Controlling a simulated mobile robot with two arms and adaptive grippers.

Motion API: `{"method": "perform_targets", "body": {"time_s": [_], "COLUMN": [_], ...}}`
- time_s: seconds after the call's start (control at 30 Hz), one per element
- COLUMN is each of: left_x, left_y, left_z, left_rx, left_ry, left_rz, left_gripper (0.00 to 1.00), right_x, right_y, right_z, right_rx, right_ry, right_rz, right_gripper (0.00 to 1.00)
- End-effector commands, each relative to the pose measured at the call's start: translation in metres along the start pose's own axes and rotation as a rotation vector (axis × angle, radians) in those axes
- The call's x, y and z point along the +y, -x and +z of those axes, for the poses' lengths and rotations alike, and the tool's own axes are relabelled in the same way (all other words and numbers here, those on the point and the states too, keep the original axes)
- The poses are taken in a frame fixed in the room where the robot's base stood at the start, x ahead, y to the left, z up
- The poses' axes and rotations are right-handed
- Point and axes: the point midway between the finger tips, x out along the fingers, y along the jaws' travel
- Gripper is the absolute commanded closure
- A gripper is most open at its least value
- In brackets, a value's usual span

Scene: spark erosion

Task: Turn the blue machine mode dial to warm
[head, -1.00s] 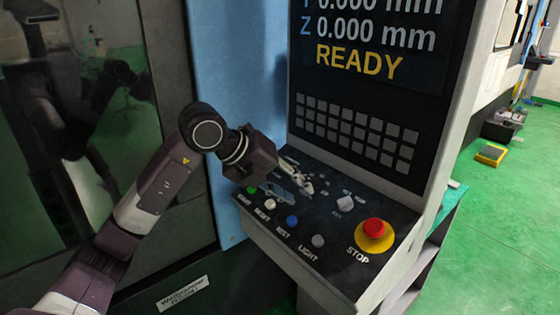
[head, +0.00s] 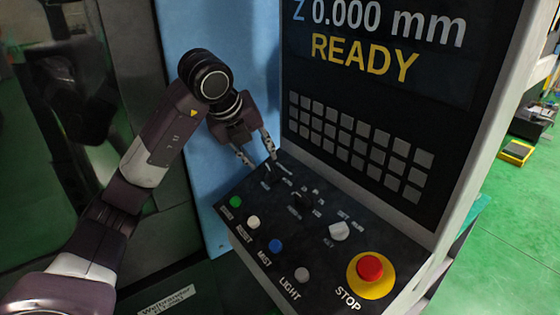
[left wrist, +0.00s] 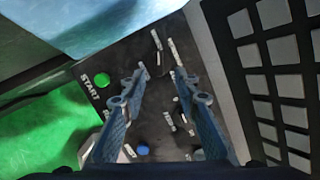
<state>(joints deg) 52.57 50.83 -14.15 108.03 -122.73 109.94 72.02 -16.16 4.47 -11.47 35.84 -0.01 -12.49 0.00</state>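A dark dial (head: 268,175) sits at the back left corner of the machine's black control panel (head: 318,262). A second dark dial (head: 297,204) is nearer the middle of the panel. The labels around both are too small to read, so I cannot tell for sure which is the mode dial. My left gripper (head: 257,157) is open and empty, its fingertips just above and behind the corner dial. In the left wrist view its two spread fingers (left wrist: 160,84) point at the panel, with a thin dial (left wrist: 157,42) just beyond the gap. My right gripper is out of view.
A red stop button (head: 369,268) on a yellow base is at the panel's right. Green (head: 235,202), white (head: 253,222), blue (head: 276,246) and grey (head: 302,274) buttons line the front edge. A pale key knob (head: 339,232) stands behind. The keypad and screen rise at the back.

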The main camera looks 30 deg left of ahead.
Motion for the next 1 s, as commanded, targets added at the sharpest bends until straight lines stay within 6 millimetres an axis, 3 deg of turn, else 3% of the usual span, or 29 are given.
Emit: {"method": "perform_targets", "body": {"time_s": [0.17,0.47,0.63,0.9,1.0], "left_x": [0.000,-0.001,0.000,0.000,0.000], "left_y": [-0.017,-0.062,-0.076,-0.078,-0.078], "left_z": [-0.001,-0.001,-0.001,-0.001,-0.001], "left_rx": [0.006,0.005,0.003,0.001,0.001], "left_ry": [0.000,0.000,0.000,-0.001,-0.001], "left_rz": [0.002,0.000,0.000,-0.001,-0.001], "left_gripper": [0.71,0.71,0.71,0.71,0.82], "right_x": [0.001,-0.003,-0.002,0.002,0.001], "right_y": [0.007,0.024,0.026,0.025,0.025], "right_z": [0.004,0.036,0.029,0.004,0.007], "right_rx": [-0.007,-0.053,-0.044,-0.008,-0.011], "right_ry": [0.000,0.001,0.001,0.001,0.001], "right_rz": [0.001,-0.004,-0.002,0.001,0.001], "right_gripper": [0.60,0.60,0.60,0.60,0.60]}}
